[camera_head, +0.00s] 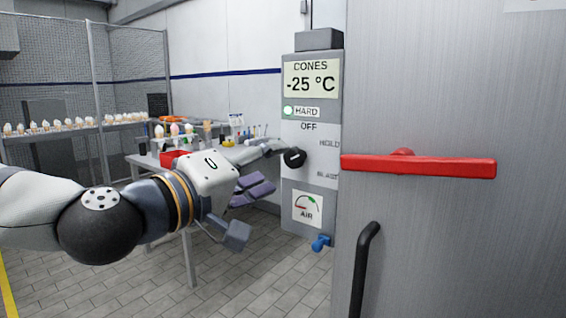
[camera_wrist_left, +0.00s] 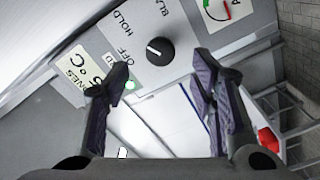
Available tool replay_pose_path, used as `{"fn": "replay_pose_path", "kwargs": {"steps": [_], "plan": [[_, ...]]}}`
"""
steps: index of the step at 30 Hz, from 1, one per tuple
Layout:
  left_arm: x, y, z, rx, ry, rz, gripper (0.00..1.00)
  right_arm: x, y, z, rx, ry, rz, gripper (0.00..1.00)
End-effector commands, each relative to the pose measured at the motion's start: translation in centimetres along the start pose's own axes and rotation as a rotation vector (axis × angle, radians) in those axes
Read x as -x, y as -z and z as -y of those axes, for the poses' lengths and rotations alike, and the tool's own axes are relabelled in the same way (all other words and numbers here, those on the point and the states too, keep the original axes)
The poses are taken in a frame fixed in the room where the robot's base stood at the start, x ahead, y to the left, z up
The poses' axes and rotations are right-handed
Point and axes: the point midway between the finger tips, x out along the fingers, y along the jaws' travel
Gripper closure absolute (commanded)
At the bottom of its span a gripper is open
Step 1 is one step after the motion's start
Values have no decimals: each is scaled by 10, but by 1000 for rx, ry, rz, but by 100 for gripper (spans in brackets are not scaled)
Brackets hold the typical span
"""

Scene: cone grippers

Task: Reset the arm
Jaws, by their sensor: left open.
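My left arm comes in from the left in the head view. My left gripper (camera_head: 275,168) is spread open and empty in front of the grey control panel (camera_head: 326,125). In the left wrist view its two dark purple fingers (camera_wrist_left: 155,95) stand wide apart, with a black round knob (camera_wrist_left: 159,50) beyond and between them. The knob also shows in the head view (camera_head: 294,158), close to the upper fingertip; I cannot tell whether they touch. Labels HARD, OFF, HOLD and BLAST stand around it; its exact setting is unclear. My right gripper is not in view.
A green lamp (camera_head: 288,111) is lit beside HARD, under a display (camera_head: 311,79) reading -25 °C. A blue valve handle (camera_head: 320,243) is below the AIR gauge (camera_head: 307,208). A door with a red bar (camera_head: 440,167) is at the right. A table with cones and a red box (camera_head: 173,160) stands behind my arm.

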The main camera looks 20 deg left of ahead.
Motion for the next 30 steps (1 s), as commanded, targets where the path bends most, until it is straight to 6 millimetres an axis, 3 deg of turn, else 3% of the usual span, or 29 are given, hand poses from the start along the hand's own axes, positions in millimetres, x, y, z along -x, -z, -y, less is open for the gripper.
{"fn": "replay_pose_path", "kwargs": {"steps": [4, 14, 17, 20, 23, 26, 29, 30], "plan": [[10, -1, 0, 2, 0, 2, 49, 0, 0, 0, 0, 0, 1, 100], [10, -1, 0, 0, 1, 2, 49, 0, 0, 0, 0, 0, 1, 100], [8, -8, 9, -6, 23, 20, 49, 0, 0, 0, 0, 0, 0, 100], [2, -46, 55, -36, 132, 112, 49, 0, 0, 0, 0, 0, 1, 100], [10, -108, 131, -85, 311, 270, 49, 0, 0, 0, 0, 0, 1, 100], [41, -168, 206, -140, 489, 442, 49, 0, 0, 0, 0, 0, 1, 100], [94, -221, 273, -198, 656, 625, 49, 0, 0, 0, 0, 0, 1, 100], [120, -240, 297, -224, 721, 701, 49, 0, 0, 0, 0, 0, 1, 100]]}}
